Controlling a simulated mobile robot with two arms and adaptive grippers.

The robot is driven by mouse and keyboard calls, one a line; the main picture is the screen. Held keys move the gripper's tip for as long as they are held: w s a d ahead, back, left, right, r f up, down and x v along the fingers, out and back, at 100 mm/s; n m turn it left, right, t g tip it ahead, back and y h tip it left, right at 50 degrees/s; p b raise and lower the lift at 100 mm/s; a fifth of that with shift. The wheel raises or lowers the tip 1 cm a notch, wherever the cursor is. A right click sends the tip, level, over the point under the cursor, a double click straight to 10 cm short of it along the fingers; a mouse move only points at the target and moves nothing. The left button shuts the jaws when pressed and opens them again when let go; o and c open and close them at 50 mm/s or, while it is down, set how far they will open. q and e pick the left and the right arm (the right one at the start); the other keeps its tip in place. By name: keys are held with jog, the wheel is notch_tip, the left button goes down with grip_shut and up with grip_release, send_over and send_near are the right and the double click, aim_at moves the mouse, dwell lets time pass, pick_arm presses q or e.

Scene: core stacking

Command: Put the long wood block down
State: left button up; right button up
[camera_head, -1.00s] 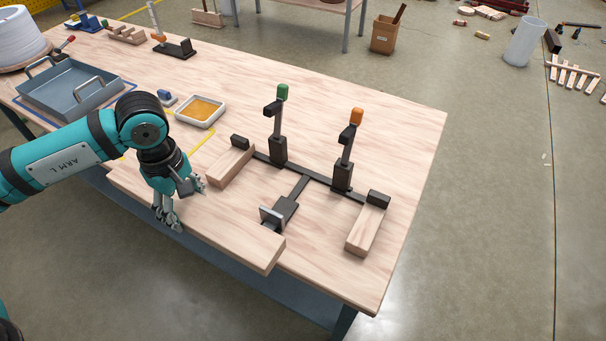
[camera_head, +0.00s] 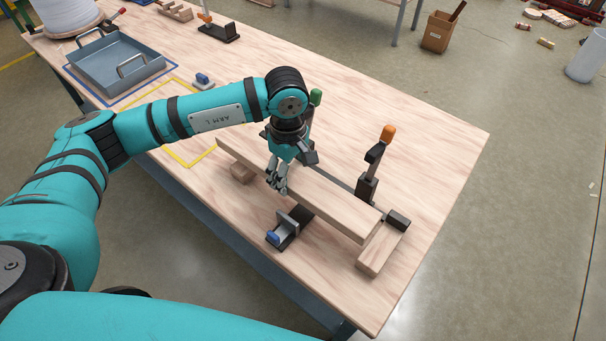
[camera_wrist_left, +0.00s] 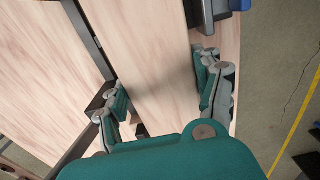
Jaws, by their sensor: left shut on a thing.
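The long wood block (camera_head: 335,207) spans a dark fixture, running from upper left to lower right. My left gripper (camera_head: 277,182) is shut on it around its middle, coming from above. In the left wrist view, the block (camera_wrist_left: 145,45) runs between the two fingers (camera_wrist_left: 162,80). A short wood block (camera_head: 242,173) shows under its left end and another short block (camera_head: 382,250) at its right end. I cannot tell whether the long block touches them or hangs just above. My right gripper is out of view.
An upright clamp with an orange tip (camera_head: 388,134) stands behind the block; one with a green tip (camera_head: 316,97) is partly hidden by my arm. A low clamp with a blue end (camera_head: 274,237) lies in front. A grey-blue tray (camera_head: 150,75) stands at the upper left.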

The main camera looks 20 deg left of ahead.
aim_at(302, 180)
pick_arm(q)
jog(key=shift+w+d, duration=0.55)
jog(key=shift+d, duration=0.35)
jog(key=shift+w+d, duration=0.15)
jog(key=shift+d, duration=0.1)
notch_tip(302, 180, down, 4)
jog(key=shift+r+p, duration=0.2)
jog(key=shift+p, duration=0.5)
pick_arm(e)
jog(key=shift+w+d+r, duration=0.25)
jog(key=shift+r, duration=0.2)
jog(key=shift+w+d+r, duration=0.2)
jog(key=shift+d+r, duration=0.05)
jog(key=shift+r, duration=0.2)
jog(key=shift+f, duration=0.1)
pick_arm(q)
jog(key=o, duration=1.2)
jog(key=shift+f, duration=0.25)
jog(key=o, duration=0.5)
jog(key=shift+r, duration=0.1)
jog(key=shift+o, duration=0.2)
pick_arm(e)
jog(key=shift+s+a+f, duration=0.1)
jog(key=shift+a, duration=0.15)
